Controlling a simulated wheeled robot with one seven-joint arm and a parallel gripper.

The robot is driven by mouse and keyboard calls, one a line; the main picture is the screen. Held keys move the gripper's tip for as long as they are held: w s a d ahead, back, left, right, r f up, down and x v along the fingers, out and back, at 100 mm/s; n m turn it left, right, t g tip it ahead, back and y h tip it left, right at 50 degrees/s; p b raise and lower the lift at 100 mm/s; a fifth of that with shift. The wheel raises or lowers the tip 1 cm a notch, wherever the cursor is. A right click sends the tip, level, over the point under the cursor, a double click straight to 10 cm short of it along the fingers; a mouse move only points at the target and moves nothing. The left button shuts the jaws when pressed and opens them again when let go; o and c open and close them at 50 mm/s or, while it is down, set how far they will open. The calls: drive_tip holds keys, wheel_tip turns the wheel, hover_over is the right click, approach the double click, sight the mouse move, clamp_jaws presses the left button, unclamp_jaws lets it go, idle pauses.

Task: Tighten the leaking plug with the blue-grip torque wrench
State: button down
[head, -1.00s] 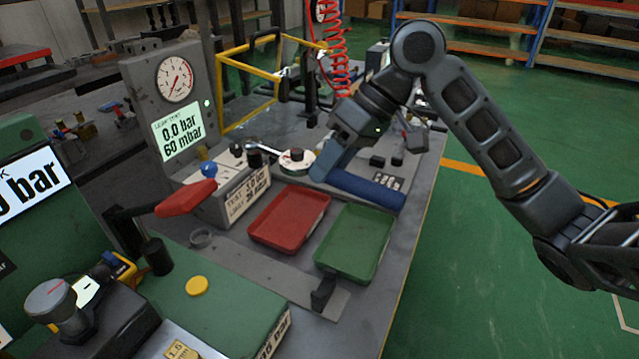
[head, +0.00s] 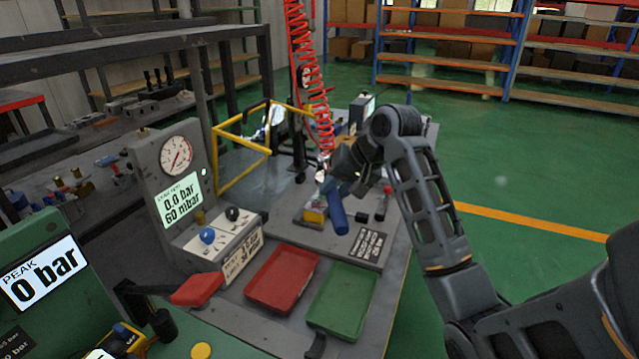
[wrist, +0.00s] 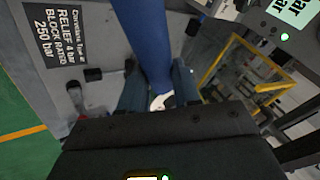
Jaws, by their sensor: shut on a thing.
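My gripper (head: 346,182) is shut on the blue-grip torque wrench (head: 338,214). The head view shows the blue grip hanging tilted below the jaws, over the far part of the bench. In the wrist view, the blue grip (wrist: 142,40) runs up from between the two fingers (wrist: 160,85), with a small bright metal part below it. The wrench's head is mostly hidden by my gripper. A small yellow part (head: 314,216) sits on the bench just left of the grip. I cannot make out the leaking plug.
A red tray (head: 283,280) and a green tray (head: 342,302) lie on the near bench. A leak-test gauge panel (head: 178,175) reads 0.0 bar and 60 mbar. A yellow frame (head: 240,150) and a red coiled hose (head: 298,65) stand behind. A red-topped item (head: 383,203) stands right of the grip.

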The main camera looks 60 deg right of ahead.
drive_tip(key=shift+r+p, duration=0.2)
drive_tip(key=shift+p, duration=0.3)
drive_tip(key=shift+f+b, duration=1.15)
drive_tip(key=shift+f, duration=1.4)
drive_tip(key=shift+p, duration=0.95)
drive_tip(key=shift+f+b, duration=0.55)
drive_tip(key=shift+f, duration=0.75)
drive_tip(key=w+a+m+h+p, duration=0.1)
drive_tip(key=w+m+p, duration=0.1)
drive_tip(key=shift+w+a+p, duration=0.1)
drive_tip(key=shift+a+p, duration=0.1)
drive_tip(key=shift+p, duration=0.1)
idle(0.5)
